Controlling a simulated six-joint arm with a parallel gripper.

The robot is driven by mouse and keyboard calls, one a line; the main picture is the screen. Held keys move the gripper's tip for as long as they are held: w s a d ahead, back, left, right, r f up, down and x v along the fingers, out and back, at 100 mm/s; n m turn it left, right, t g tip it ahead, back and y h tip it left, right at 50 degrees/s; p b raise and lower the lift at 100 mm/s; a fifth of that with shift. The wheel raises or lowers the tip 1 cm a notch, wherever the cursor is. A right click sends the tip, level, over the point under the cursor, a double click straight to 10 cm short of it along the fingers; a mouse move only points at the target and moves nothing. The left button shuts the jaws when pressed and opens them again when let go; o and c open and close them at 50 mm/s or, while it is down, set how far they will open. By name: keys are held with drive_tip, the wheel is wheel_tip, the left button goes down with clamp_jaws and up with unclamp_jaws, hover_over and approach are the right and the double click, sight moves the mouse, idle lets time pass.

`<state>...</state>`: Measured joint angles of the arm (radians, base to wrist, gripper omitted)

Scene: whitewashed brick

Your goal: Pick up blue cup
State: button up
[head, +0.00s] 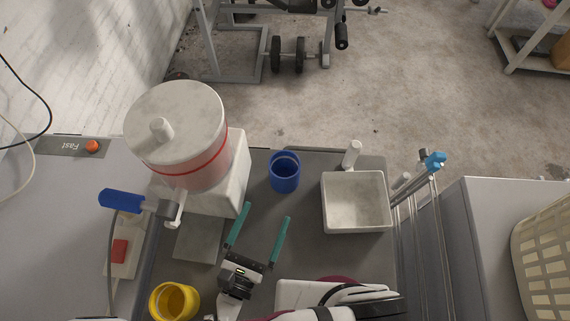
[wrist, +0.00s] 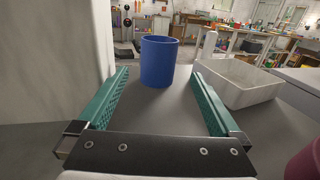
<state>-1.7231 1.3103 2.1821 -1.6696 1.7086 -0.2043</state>
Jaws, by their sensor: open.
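The blue cup (head: 284,174) stands upright on the dark grey tabletop (head: 300,250), between the white dispenser and the white bin. My gripper (head: 260,226) is open and empty, its two green fingers pointing toward the cup from the near side. In the wrist view the blue cup (wrist: 159,62) is ahead of the fingers and roughly centred between them, slightly beyond the fingertips. My gripper also shows in the wrist view (wrist: 159,75). Nothing is between the fingers and the cup.
The white dispenser (head: 178,125) with a blue handle stands close to the left of the fingers. A white bin (head: 356,203) is on the right. A yellow cup (head: 174,301) stands at the near left. Metal rails (head: 425,225) run along the right edge.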

sight(290, 156)
drive_tip(key=x, duration=1.3)
drive_tip(key=shift+w+r, duration=0.1)
drive_tip(key=shift+w, duration=0.15)
drive_tip(key=c, duration=1.2)
